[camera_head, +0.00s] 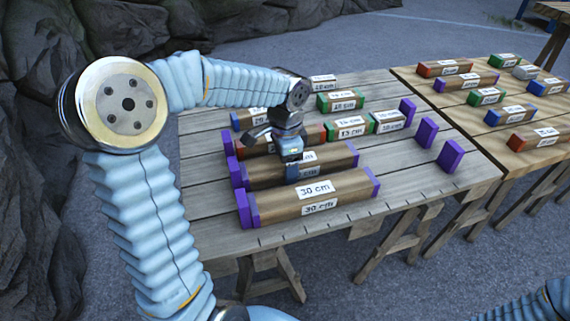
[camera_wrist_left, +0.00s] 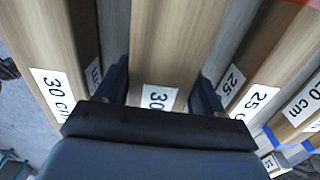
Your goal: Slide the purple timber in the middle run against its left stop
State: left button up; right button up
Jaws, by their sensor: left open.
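The purple-ended timber (camera_head: 325,160) lies in the middle run of the near table, with its purple right end (camera_head: 353,153) clear of the right stop (camera_head: 427,132). Its left end is close to the purple left stop (camera_head: 236,172); I cannot tell whether they touch. My left gripper (camera_head: 291,170) is open and straddles this timber. In the left wrist view the brown timber (camera_wrist_left: 168,40) passes between the two fingers of the gripper (camera_wrist_left: 160,80), one on each side. Part of the timber's label is hidden by the gripper body. My right gripper is out of view.
A front 30 cm timber (camera_head: 335,194) lies parallel, by its own left stop (camera_head: 243,209). Behind the middle run are red-ended (camera_head: 311,136) and green-ended (camera_head: 351,131) timbers, close to the gripper. The board right of the middle timber is bare up to its right stop.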

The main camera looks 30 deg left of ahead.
pick_arm(q)
jog(key=o, duration=1.4)
jog(key=shift+s+a, duration=0.3)
jog(key=shift+s, duration=0.05)
jog(key=shift+w, duration=0.1)
jog(key=shift+r, duration=0.2)
notch_tip(320, 180, up, 13)
jog(key=shift+r+p, duration=0.15)
jog(key=shift+p, duration=0.5)
